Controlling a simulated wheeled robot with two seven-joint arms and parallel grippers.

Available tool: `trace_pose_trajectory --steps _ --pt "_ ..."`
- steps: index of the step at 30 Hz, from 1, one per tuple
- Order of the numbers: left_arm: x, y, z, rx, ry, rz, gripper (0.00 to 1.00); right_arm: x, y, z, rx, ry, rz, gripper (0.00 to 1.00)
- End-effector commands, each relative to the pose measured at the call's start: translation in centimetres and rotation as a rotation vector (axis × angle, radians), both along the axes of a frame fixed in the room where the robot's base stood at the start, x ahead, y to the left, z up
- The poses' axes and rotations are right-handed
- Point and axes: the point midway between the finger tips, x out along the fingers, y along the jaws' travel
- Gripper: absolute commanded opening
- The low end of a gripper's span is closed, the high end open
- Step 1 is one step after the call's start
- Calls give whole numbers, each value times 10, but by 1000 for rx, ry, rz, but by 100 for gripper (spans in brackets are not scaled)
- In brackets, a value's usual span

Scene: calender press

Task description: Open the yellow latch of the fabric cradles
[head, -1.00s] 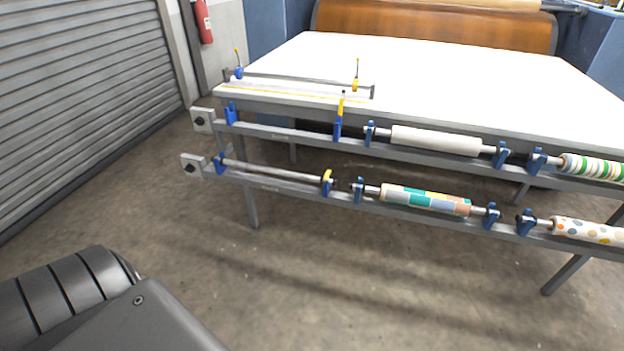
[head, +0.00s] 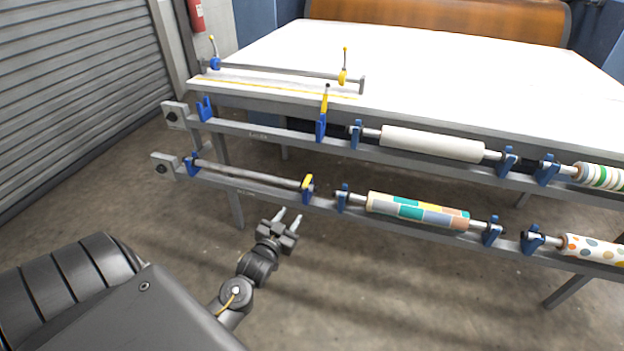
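The lower cradle's yellow latch (head: 307,182) sits over its blue bracket, at the right end of a bare metal bar (head: 246,175). The upper rail has another yellow latch (head: 324,102), standing upright on a blue cradle (head: 321,128); its left blue cradle (head: 204,109) holds no bar. My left gripper (head: 289,216) is below and a little left of the lower latch, apart from it. Its two light fingers point up and are spread, with nothing between them. My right gripper is not in view.
A white table (head: 430,85) stands behind the rails, with a bar and yellow-and-blue clamps on its left edge. A white roll (head: 432,144) and a patchwork roll (head: 418,210) lie right of the latches. The floor in front is clear.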

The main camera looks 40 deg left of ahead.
Motion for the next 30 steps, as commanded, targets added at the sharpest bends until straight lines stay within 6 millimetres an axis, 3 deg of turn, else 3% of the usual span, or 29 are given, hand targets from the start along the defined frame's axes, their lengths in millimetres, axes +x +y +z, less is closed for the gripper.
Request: trace_pose_trajectory --steps 4,11,24,30 --pt "1 5 25 13 -63 9 36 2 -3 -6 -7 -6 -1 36" --pt "8 7 27 15 -68 10 36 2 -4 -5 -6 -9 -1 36" --pt "81 27 27 14 -68 9 36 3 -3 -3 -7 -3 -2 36" --pt "101 32 27 14 -66 9 36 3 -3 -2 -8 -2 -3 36"
